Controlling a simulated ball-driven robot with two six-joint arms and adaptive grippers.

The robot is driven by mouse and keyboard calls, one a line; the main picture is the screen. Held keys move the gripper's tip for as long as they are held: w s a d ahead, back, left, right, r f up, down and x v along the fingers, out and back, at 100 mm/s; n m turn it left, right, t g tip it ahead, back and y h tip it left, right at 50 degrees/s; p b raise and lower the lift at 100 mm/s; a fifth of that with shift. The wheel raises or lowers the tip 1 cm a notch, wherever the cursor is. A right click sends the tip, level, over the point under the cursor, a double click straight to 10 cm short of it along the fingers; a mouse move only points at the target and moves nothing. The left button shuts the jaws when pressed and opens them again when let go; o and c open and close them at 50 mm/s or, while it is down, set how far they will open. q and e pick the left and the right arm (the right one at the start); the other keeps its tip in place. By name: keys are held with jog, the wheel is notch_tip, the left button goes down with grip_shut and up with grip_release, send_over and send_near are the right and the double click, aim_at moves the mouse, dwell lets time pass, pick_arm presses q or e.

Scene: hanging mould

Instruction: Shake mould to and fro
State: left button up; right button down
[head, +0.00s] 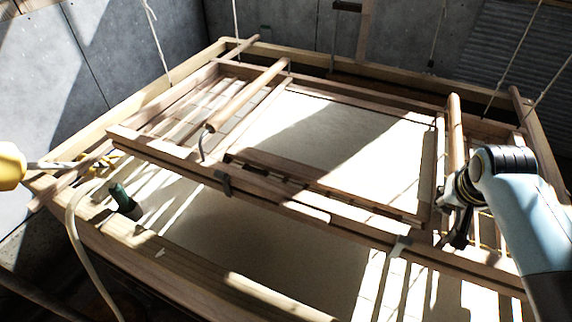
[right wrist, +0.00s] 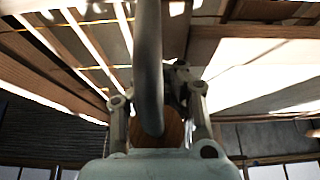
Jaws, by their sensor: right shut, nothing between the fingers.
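The mould is a wooden frame (head: 280,200) with a pale flat screen (head: 350,130) inside it, lying slightly tilted over a larger wooden vat (head: 190,272). A rounded wooden bar (head: 245,95) crosses its left part and another (head: 455,135) its right part. My right gripper (head: 458,232) is at the mould's right side, close to the lower end of the right bar. Its fingers also show in the right wrist view (right wrist: 160,98), shut, with a grey curved rod passing in front of them. Whether they touch the wood is hidden. My left gripper is not in view.
Cords (head: 154,40) hang from above around the vat. A dark green cylinder (head: 124,201) lies near the left edge, beside a pale hose (head: 72,225). A yellow object (head: 10,166) is at the far left. Concrete walls stand close behind.

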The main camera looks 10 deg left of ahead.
jog(key=shift+s+a, duration=0.15)
jog(key=shift+s, duration=0.35)
jog(key=shift+s+a, duration=0.15)
jog(key=shift+s, duration=0.35)
jog(key=shift+w, duration=0.3)
jog(key=w, duration=0.1)
jog(key=w+d+b, duration=0.1)
jog(key=w, duration=0.1)
jog(key=shift+w+f+b, duration=0.1)
jog(key=shift+w+b, duration=0.2)
jog(key=shift+s, duration=0.1)
jog(key=c, duration=1.4)
grip_release()
